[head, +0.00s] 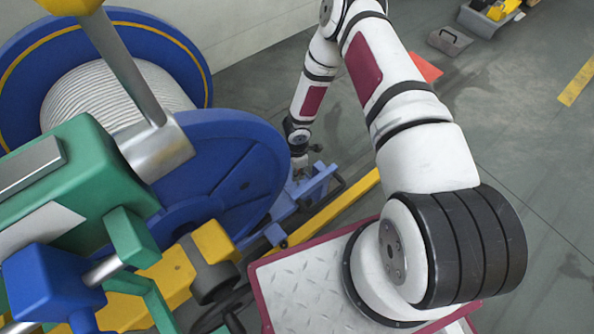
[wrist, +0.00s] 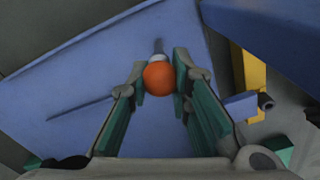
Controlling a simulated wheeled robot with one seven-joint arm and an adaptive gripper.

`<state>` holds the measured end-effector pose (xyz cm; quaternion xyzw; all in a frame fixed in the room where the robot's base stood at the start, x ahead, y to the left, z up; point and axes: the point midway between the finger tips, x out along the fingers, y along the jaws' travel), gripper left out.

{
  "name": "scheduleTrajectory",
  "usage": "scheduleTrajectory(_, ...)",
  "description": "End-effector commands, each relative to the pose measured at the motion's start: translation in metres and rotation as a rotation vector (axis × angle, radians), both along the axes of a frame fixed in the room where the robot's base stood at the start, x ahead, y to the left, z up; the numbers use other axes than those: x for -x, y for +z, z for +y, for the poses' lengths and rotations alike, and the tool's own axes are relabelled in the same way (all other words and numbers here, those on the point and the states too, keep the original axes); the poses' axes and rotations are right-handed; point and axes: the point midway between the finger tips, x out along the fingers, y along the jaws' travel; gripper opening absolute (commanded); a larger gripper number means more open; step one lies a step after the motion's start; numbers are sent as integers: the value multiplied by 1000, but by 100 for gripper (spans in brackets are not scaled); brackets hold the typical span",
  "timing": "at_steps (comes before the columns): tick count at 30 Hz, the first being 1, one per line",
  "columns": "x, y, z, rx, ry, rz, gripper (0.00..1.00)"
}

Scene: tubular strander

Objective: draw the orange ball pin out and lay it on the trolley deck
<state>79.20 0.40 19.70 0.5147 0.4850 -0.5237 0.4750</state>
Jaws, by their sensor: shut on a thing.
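The orange ball pin (wrist: 159,78) shows in the wrist view as a round orange ball with a pale collar and a short grey shaft beyond it. My gripper (wrist: 159,82) is shut on the ball, one green-lined finger on each side. A blue surface lies behind the pin; I cannot tell whether the shaft is still in a hole. In the head view my gripper (head: 299,163) is small, down beside the large blue reel flange and above a blue bracket (head: 308,188). The ball cannot be made out there. I cannot identify the trolley deck with certainty.
A blue reel (head: 235,170) wound with pale strand stands left of my arm. Green and blue machine parts (head: 80,175) fill the lower left. A yellow rail (head: 335,208) runs near the bracket. A grey lidded box (head: 449,41) stands at the back.

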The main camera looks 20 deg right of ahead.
Motion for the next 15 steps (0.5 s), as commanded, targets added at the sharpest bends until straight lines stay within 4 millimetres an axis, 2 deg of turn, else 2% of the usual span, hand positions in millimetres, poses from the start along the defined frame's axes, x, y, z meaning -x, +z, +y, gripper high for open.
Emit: scheduleTrajectory(15,-16,-3,6,-1,0,-1,0)
